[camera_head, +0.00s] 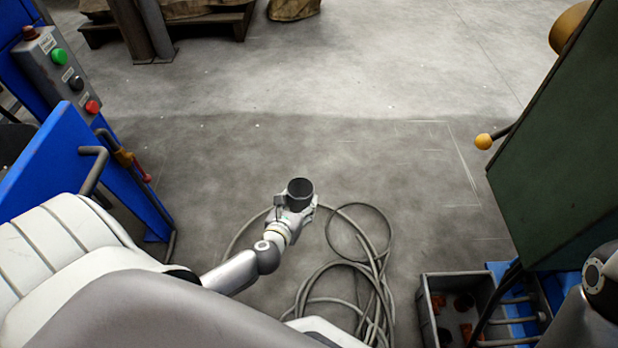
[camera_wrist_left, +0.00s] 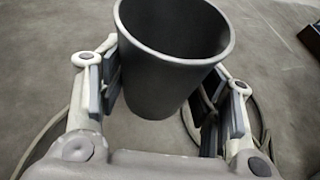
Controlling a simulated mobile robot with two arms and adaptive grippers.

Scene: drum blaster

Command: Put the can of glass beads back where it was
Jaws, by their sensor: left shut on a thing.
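A dark grey, open-topped can (camera_head: 300,190) is held up over the floor in the middle of the head view. My left gripper (camera_head: 294,207) is shut on it. In the left wrist view the can (camera_wrist_left: 165,75) stands between the two fingers of my left gripper (camera_wrist_left: 165,95), tilted somewhat. Its upper inner wall shows dark, and no beads can be made out inside. My right gripper is not in view; only part of my right arm shows at the lower right of the head view.
A looped grey hose (camera_head: 345,270) lies on the floor below. A grey crate (camera_head: 428,315) with parts stands at lower right, under a green machine panel (camera_head: 560,150). A blue machine with a button box (camera_head: 62,70) is at left. A pallet (camera_head: 190,25) lies at the back. The middle floor is clear.

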